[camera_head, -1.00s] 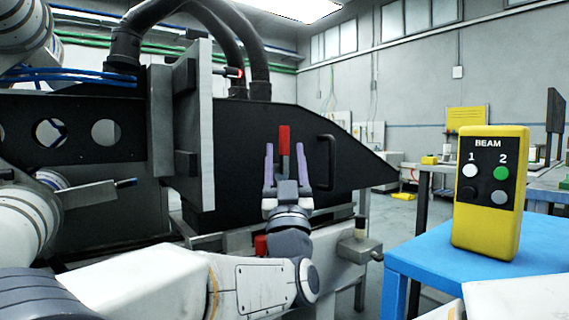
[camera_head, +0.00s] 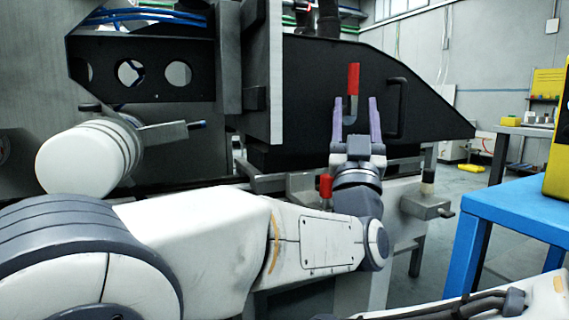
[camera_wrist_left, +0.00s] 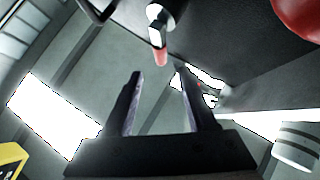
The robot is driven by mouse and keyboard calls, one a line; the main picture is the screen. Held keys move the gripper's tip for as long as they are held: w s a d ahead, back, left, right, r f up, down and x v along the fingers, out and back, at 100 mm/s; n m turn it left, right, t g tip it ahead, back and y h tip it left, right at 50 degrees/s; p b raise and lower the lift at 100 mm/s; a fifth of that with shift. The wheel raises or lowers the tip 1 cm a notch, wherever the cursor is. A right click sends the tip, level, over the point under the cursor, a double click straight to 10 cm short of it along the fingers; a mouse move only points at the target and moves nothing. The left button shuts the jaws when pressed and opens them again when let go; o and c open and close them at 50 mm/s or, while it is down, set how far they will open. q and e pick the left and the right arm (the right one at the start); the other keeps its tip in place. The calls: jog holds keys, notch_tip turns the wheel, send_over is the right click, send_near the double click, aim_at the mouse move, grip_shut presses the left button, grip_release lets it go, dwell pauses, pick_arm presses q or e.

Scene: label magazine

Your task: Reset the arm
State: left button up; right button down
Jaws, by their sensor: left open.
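My left gripper (camera_head: 355,100) is open and points up, in front of the black machine housing (camera_head: 300,100). A red upright handle (camera_head: 353,78) on that housing shows just above and between its fingertips. In the left wrist view, the two fingers of the left gripper (camera_wrist_left: 158,76) stand apart with nothing between them. A red-tipped part (camera_wrist_left: 160,56) lies beyond the fingertips there, apart from them. My right gripper is not in view.
A black grab handle (camera_head: 397,108) is right of the red handle. A small red knob (camera_head: 325,187) and a grey clamp block (camera_head: 427,205) are near my left wrist. A blue table (camera_head: 520,205) with a partly cropped yellow box (camera_head: 560,160) stands at right.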

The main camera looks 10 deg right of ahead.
pick_arm(q)
jog(key=r+m+g+h+p, duration=0.1)
jog(key=w+m+g+p, duration=0.1)
jog(key=g+p, duration=0.1)
jog(key=shift+w+r+h, duration=0.3)
jog(key=shift+r+h, duration=0.05)
jog(key=shift+h, duration=0.05)
jog(key=s+a+f+m+g+y+p, duration=0.1)
jog(key=s+a+f+g+y+p, duration=0.2)
jog(key=s+a+f+g, duration=0.65)
jog(key=s+a+f+g+y+p, duration=0.3)
jog(key=s+a+f+g, duration=0.2)
jog(key=s+a+f, duration=0.5)
jog(key=s+a+f+m+g+y+p, duration=0.1)
jog(key=s+a+f+g+y+p, duration=0.2)
jog(key=s+a+f+g, duration=0.7)
jog(key=w+d+r+t+p, duration=0.1)
jog(key=d+r+p, duration=0.1)
jog(key=r+p, duration=1.5)
jog(key=d+r+t+p, duration=0.1)
jog(key=d+r+p, duration=0.2)
jog(key=r+p, duration=1.5)
jog(key=p, duration=0.3)
jog(key=shift+w+y, duration=0.3)
jog(key=shift+w, duration=0.1)
